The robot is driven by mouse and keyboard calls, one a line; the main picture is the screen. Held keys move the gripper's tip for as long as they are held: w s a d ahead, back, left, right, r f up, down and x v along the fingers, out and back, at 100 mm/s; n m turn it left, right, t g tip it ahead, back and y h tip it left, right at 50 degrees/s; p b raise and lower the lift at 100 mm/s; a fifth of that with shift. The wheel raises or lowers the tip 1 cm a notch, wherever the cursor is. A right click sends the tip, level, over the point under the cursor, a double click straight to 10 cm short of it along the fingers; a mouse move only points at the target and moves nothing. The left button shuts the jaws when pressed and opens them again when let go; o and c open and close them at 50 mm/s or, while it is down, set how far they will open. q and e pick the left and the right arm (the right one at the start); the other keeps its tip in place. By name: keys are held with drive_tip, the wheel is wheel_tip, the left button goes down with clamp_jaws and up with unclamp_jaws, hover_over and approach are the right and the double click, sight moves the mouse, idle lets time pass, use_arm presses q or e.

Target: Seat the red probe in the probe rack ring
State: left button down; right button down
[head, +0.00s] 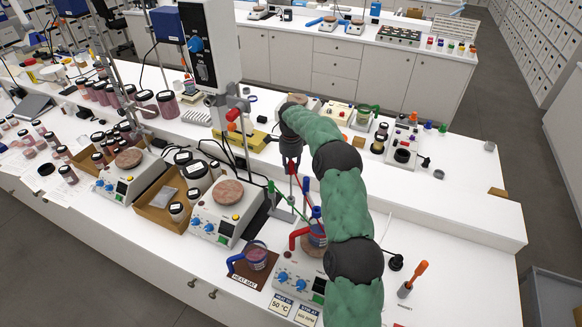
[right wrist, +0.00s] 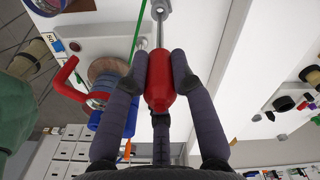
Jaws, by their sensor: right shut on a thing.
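My right gripper (head: 291,160) is above the bench, its arm reaching away from me. In the right wrist view its two dark fingers (right wrist: 160,72) are shut on the red handle of the red probe (right wrist: 160,90). The probe's thin metal shaft runs away from the fingers toward a small grey round part (right wrist: 159,10). I cannot tell whether that part is the rack ring or whether the shaft is in it. A small grey stand (head: 283,213), perhaps the probe rack, shows below the gripper with green and red rods beside it. My left gripper is not in view.
A blue-handled thing (right wrist: 108,128) and a red bent handle (right wrist: 68,80) are close beside the gripper. Hot plates (head: 228,200) with brown discs and dark-lidded jars crowd the left. An orange-handled tool (head: 415,275) stands at right. The bench's right end is fairly clear.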

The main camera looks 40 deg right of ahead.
sight(291, 197)
drive_tip(key=shift+f+b, duration=4.2)
drive_tip(key=shift+f, duration=3.1)
drive_tip(key=c, duration=1)
unclamp_jaws()
drive_tip(key=shift+r, duration=0.1)
